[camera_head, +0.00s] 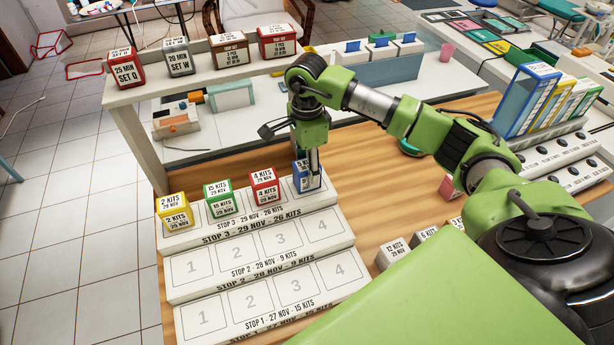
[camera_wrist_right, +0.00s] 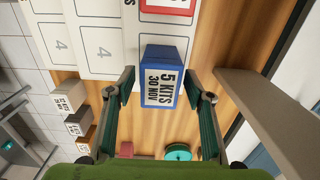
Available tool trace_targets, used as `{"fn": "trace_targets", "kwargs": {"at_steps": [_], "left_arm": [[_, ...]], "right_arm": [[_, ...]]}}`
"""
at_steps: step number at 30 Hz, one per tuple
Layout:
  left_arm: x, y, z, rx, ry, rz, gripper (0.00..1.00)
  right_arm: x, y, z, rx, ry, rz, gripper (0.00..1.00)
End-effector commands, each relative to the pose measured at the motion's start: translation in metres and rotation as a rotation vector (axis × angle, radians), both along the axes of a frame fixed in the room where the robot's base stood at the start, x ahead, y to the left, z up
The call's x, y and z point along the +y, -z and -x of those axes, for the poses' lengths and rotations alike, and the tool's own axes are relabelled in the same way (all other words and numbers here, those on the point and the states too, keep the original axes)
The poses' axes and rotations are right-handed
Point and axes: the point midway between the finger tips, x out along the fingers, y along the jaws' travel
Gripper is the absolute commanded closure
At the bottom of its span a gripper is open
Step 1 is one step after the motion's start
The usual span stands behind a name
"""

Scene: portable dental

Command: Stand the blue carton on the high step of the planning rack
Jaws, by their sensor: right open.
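The planning rack (camera_head: 243,258) is a white three-step stand on the wooden table. The blue carton (camera_head: 300,180), labelled 5 KITS 30 NOV, appears to stand upright on the high step (camera_head: 262,226), at its right end beside the red carton (camera_head: 264,187). My right gripper (camera_head: 312,165) is over the blue carton and partly hides it. In the right wrist view the blue carton (camera_wrist_right: 163,82) is between the open fingers of my right gripper (camera_wrist_right: 164,92). Whether the fingers touch it is unclear. My left gripper is not in view.
Yellow (camera_head: 174,212) and green (camera_head: 219,199) cartons stand on the same high step. The two lower steps are empty. A raised white shelf (camera_head: 200,84) with several boxes runs behind.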

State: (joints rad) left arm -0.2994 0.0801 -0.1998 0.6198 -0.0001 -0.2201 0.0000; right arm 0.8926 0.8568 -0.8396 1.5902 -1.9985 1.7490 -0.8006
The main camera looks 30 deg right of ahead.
Motion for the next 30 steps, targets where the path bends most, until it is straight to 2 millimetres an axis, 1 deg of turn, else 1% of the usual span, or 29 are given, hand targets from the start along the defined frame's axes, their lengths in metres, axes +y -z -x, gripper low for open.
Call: {"fn": "trace_targets", "kwargs": {"at_steps": [1, 6, 9, 13, 18, 30], "left_arm": [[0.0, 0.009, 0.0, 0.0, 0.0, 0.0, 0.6], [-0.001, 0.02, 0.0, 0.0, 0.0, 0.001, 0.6], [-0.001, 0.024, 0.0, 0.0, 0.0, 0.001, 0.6], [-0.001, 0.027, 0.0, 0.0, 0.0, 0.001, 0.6], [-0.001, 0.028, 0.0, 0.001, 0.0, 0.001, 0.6], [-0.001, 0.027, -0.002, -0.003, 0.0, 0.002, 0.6]], "right_arm": [[0.0, -0.01, -0.002, -0.008, -0.001, 0.0, 0.52], [0.0, -0.048, -0.002, -0.007, -0.001, 0.0, 0.52], [0.0, -0.065, -0.001, -0.006, -0.001, -0.001, 0.52], [0.001, -0.081, -0.001, -0.004, 0.0, -0.002, 0.52], [0.0, -0.089, -0.001, -0.001, 0.0, -0.001, 0.52], [0.0, -0.089, 0.0, 0.0, 0.0, -0.001, 0.52]]}}
